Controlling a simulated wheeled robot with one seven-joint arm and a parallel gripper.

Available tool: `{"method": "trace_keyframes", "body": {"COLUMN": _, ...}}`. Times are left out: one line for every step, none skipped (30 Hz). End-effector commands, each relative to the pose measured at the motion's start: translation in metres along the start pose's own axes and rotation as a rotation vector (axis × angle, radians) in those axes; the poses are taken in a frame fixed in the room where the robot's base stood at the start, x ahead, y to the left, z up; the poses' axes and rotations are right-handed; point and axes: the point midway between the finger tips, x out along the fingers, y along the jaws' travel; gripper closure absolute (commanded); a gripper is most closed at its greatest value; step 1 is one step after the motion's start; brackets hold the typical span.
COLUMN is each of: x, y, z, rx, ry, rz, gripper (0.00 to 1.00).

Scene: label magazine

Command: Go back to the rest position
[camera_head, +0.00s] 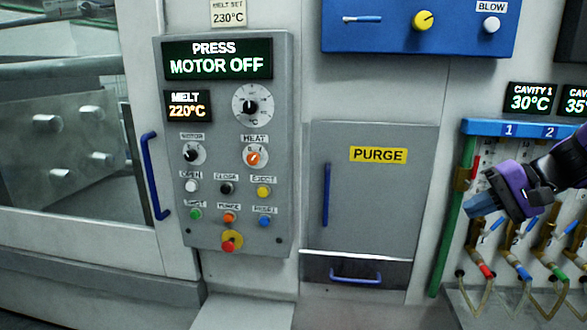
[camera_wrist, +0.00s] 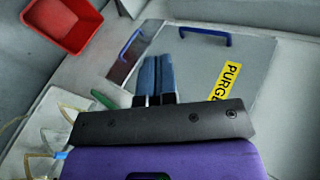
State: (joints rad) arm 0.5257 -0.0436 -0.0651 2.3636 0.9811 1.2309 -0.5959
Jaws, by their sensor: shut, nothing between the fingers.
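My gripper (camera_head: 476,206) is purple and black with blue-grey fingers. In the head view it is at the right, in front of the hose manifold, with its fingers pointing left. In the wrist view the two fingers (camera_wrist: 154,76) lie side by side, shut and with nothing held. Beyond the fingertips the wrist view shows the grey purge door with its yellow PURGE label (camera_wrist: 226,82). The gripper appears apart from the machine in both views.
The control panel (camera_head: 228,215) reads PRESS MOTOR OFF. The purge door (camera_head: 365,215) is closed, with a drawer (camera_head: 357,272) below. A blue manifold (camera_head: 486,127) with hoses stands behind my gripper. A red bin (camera_wrist: 62,24) shows in the wrist view.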

Motion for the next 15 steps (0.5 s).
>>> {"method": "trace_keyframes", "body": {"x": 0.003, "y": -0.008, "z": 0.017, "rx": -0.04, "ry": -0.018, "rz": 0.054, "gripper": 1.0}}
{"method": "trace_keyframes", "body": {"x": 0.005, "y": -0.011, "z": 0.026, "rx": -0.059, "ry": -0.03, "rz": 0.088, "gripper": 1.0}}
{"method": "trace_keyframes", "body": {"x": 0.006, "y": -0.014, "z": 0.037, "rx": -0.085, "ry": -0.039, "rz": 0.134, "gripper": 1.0}}
{"method": "trace_keyframes", "body": {"x": 0.007, "y": -0.016, "z": 0.045, "rx": -0.106, "ry": -0.044, "rz": 0.168, "gripper": 1.0}}
{"method": "trace_keyframes", "body": {"x": 0.007, "y": -0.018, "z": 0.054, "rx": -0.128, "ry": -0.05, "rz": 0.201, "gripper": 1.0}}
{"method": "trace_keyframes", "body": {"x": 0.008, "y": -0.019, "z": 0.065, "rx": -0.156, "ry": -0.052, "rz": 0.247, "gripper": 1.0}}
{"method": "trace_keyframes", "body": {"x": 0.007, "y": -0.021, "z": 0.072, "rx": -0.178, "ry": -0.054, "rz": 0.279, "gripper": 1.0}}
{"method": "trace_keyframes", "body": {"x": 0.007, "y": -0.022, "z": 0.08, "rx": -0.202, "ry": -0.053, "rz": 0.312, "gripper": 1.0}}
{"method": "trace_keyframes", "body": {"x": 0.006, "y": -0.023, "z": 0.089, "rx": -0.232, "ry": -0.048, "rz": 0.354, "gripper": 1.0}}
{"method": "trace_keyframes", "body": {"x": 0.005, "y": -0.023, "z": 0.096, "rx": -0.255, "ry": -0.044, "rz": 0.385, "gripper": 1.0}}
{"method": "trace_keyframes", "body": {"x": 0.004, "y": -0.024, "z": 0.102, "rx": -0.279, "ry": -0.037, "rz": 0.416, "gripper": 1.0}}
{"method": "trace_keyframes", "body": {"x": 0.003, "y": -0.024, "z": 0.111, "rx": -0.312, "ry": -0.027, "rz": 0.455, "gripper": 1.0}}
{"method": "trace_keyframes", "body": {"x": 0.001, "y": -0.024, "z": 0.117, "rx": -0.337, "ry": -0.016, "rz": 0.484, "gripper": 1.0}}
{"method": "trace_keyframes", "body": {"x": -0.001, "y": -0.025, "z": 0.122, "rx": -0.362, "ry": -0.004, "rz": 0.511, "gripper": 1.0}}
{"method": "trace_keyframes", "body": {"x": -0.004, "y": -0.025, "z": 0.13, "rx": -0.396, "ry": 0.013, "rz": 0.547, "gripper": 1.0}}
